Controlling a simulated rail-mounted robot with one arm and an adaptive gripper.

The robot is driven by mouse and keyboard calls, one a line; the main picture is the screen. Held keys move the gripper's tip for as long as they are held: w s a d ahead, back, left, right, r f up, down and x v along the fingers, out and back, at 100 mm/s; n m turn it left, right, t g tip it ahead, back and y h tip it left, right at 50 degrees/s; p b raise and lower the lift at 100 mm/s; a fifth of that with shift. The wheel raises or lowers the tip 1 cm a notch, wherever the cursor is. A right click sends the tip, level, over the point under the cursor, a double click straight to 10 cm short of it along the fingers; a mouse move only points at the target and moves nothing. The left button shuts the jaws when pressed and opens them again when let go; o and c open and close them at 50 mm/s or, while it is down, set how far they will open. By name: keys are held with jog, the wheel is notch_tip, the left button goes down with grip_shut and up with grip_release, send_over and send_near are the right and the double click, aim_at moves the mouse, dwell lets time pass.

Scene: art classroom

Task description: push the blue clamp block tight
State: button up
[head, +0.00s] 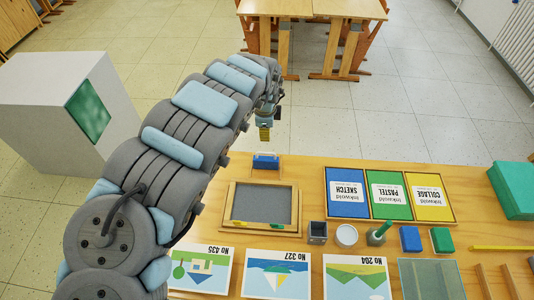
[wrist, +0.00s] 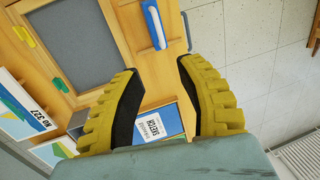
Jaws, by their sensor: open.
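The blue clamp block (head: 265,161) sits at the far edge of the table, just beyond a wooden frame with a grey panel (head: 262,204). In the wrist view the block (wrist: 153,25) is a long blue piece with a white strip, beyond my fingertips near the top. The grey panel (wrist: 70,40) lies left of it there, with a strip of wood between them. My gripper (head: 265,133) hangs near the block at the table's far edge. In the wrist view its yellow, black-padded fingers (wrist: 156,70) are spread, with nothing between them. I see no contact with the block.
A tray of blue, green and yellow packs (head: 388,219) stands right of the frame. Small pots (head: 318,232), a blue block (head: 410,239) and a green block (head: 442,240) are nearer. Printed cards (head: 277,274) lie at the front. Open floor (head: 400,130) lies beyond the table.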

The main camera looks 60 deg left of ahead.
notch_tip(320, 180, down, 2)
jog(key=b, duration=0.2)
send_over(267, 154)
jog(key=shift+s+d+f, duration=0.1)
jog(key=shift+d+f, duration=0.05)
jog(key=shift+f, duration=1.35)
jog(key=shift+s+d+f, duration=0.1)
jog(key=shift+d+f, duration=0.05)
jog(key=shift+f, duration=1.3)
jog(key=shift+s+d+f, duration=0.1)
jog(key=shift+d+f, duration=0.05)
jog(key=shift+f, duration=1.35)
jog(key=shift+w+a+f, duration=0.1)
jog(key=shift+w+f, duration=0.15)
jog(key=shift+f, duration=0.3)
jog(key=shift+a+f, duration=0.1)
jog(key=shift+f, duration=0.55)
notch_tip(267, 154, down, 2)
jog(key=shift+w+a+b, duration=0.1)
jog(key=shift+a+b, duration=0.05)
jog(key=shift+b, duration=0.65)
jog(key=shift+a+f, duration=0.15)
jog(key=shift+f, duration=0.1)
